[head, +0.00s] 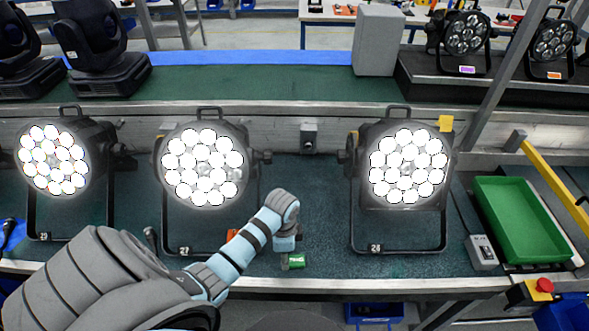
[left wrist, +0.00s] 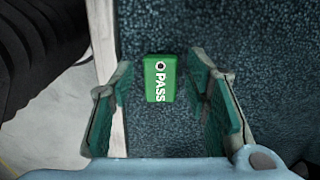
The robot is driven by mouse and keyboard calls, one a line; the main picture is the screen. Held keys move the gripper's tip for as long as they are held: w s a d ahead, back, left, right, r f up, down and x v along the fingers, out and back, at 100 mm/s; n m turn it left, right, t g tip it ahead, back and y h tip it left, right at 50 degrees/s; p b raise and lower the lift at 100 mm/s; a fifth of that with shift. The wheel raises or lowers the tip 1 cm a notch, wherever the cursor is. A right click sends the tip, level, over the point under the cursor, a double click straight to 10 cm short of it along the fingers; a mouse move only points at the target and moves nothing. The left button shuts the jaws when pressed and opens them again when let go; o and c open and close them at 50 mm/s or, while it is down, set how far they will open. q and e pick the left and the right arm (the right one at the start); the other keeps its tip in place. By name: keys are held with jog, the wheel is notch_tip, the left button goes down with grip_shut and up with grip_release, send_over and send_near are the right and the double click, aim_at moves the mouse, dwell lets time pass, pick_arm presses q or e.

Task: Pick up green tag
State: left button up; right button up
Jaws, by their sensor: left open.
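The green tag (left wrist: 160,78) lies flat on the dark speckled bench surface, near its edge, with white "PASS" lettering and a hole at one end. In the head view the green tag (head: 297,260) is at the front of the bench, between the middle and right lamps. My left gripper (head: 286,262) is low over the tag in the head view. In the left wrist view my left gripper (left wrist: 160,85) is open, with one green-padded finger on each side of the tag. I cannot tell whether a finger touches it. My right gripper is not in view.
Lit par cans stand on the bench: left (head: 52,160), middle (head: 203,167) and right (head: 407,167). An orange tag (head: 233,235) lies by the middle lamp. A green tray (head: 525,220) and a grey switch box (head: 481,252) are at right. The bench right of the tag is clear.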

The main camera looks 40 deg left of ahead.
aim_at(294, 261)
pick_arm(q)
notch_tip(294, 261, down, 3)
jog(key=shift+f, duration=0.1)
jog(key=c, duration=0.7)
